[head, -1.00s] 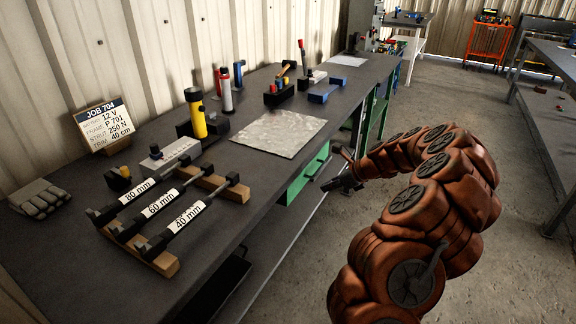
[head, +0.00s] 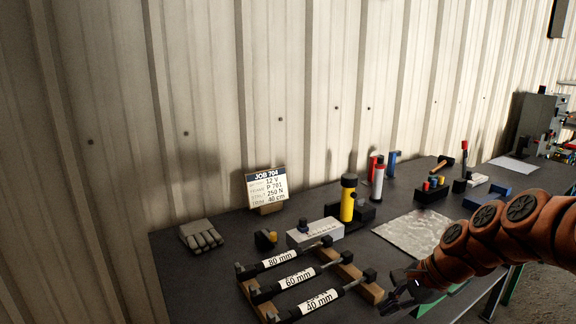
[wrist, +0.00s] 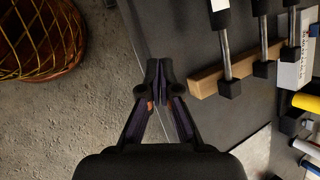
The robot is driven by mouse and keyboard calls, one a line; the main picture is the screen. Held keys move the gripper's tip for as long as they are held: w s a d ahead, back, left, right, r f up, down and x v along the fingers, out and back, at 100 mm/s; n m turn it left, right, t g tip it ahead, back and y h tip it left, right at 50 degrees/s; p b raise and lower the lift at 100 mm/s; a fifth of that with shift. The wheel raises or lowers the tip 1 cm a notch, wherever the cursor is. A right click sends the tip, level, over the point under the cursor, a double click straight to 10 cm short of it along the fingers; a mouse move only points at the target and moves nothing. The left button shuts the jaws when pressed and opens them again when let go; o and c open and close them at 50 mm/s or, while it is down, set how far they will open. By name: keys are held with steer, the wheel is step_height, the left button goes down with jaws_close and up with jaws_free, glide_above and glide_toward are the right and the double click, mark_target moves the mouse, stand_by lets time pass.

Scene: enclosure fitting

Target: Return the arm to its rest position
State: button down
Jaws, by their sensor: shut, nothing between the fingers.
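My arm (head: 497,236) is orange and reaches in from the right in the head view, bent toward the bench edge. My gripper (head: 398,296) is at the bench's front edge, close to the right end of the strut rack. In the wrist view my gripper (wrist: 156,80) is shut with its fingertips together and nothing between them. It is over the bench edge, with the floor on one side and the dark bench top on the other. Part of the gripper is dark against the bench in the head view.
Struts labelled 80 mm (head: 280,260), 60 mm (head: 298,279) and 40 mm (head: 319,300) lie on a wooden rack. A metal sheet (head: 412,232), yellow cylinder (head: 348,203), glove (head: 201,235) and job card (head: 266,187) are on the bench. A wicker basket (wrist: 42,40) stands on the floor.

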steer(key=s+a+r+n+g+h+p, duration=0.1)
steer(key=s+a+r+n, duration=0.2)
steer(key=s, duration=0.4)
steer(key=s+a+n+g+h+p, duration=0.2)
steer(key=s+a+n, duration=0.1)
steer(key=s+n, duration=0.3)
steer(key=s+d+n+h+p, duration=0.1)
steer(key=s+n, duration=0.1)
steer(key=s, duration=0.5)
steer(key=s+d+n+g+h+p, duration=0.1)
steer(key=s+n+h, duration=0.1)
steer(key=s, duration=0.6)
steer(key=shift+s+d+r+n, duration=0.25)
steer(key=shift+r+n, duration=0.15)
steer(key=shift+n, duration=0.1)
